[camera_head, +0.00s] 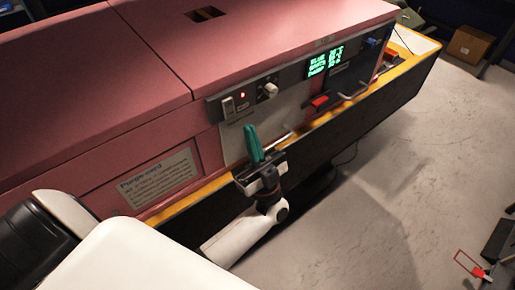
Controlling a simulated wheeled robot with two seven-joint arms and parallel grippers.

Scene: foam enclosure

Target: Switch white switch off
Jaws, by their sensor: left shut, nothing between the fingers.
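The white switch (229,107) is a small rocker at the left end of the dark control strip on the pink enclosure. Its on or off position is too small to tell. A small red light (243,96) glows to its right. My left gripper (252,130) has green fingers, pointing up, shut and empty. In the picture its fingertips are below and a little right of the switch, in front of the pale panel. I cannot tell whether they touch the panel. My right gripper is not in view.
A white knob (270,90), a green-text display (325,62), a red handle (319,101) and a grey handle (355,91) lie along the panel to the right. A yellow-edged ledge (300,137) runs below. A cardboard box (469,44) stands far right. Floor at right is mostly clear.

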